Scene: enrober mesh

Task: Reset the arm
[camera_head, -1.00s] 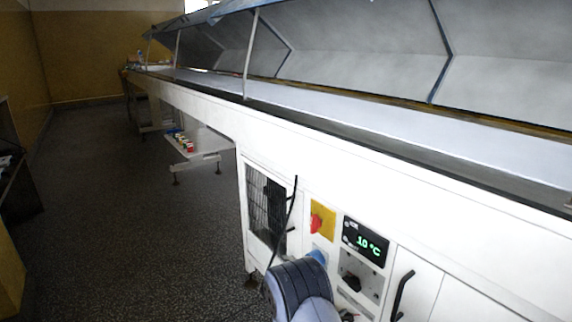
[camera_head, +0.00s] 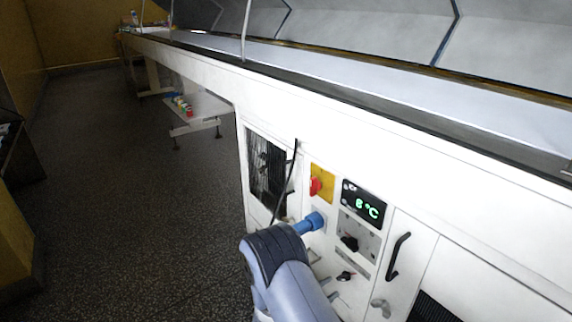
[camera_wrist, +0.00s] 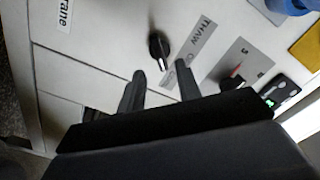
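My gripper (camera_wrist: 160,82) shows in the wrist view with its two dark fingers spread apart. A black rotary knob (camera_wrist: 159,46) with a white pointer lies just beyond the gap between the fingertips, on the white panel. Nothing is seen held, and whether a finger touches the knob I cannot tell. A grey label (camera_wrist: 193,47) reading "THAW" and a second word, partly covered, is beside it. In the head view my arm reaches to the white machine's control panel (camera_head: 361,237), and the gripper is not clearly seen there.
A green digital display (camera_head: 366,208) reads about 8 °C, beside a red switch on a yellow plate (camera_head: 323,184). A black door handle (camera_head: 398,257) sticks out to the right. A long white conveyor (camera_head: 330,85) runs above. Dark speckled floor (camera_head: 130,200) is open at the left.

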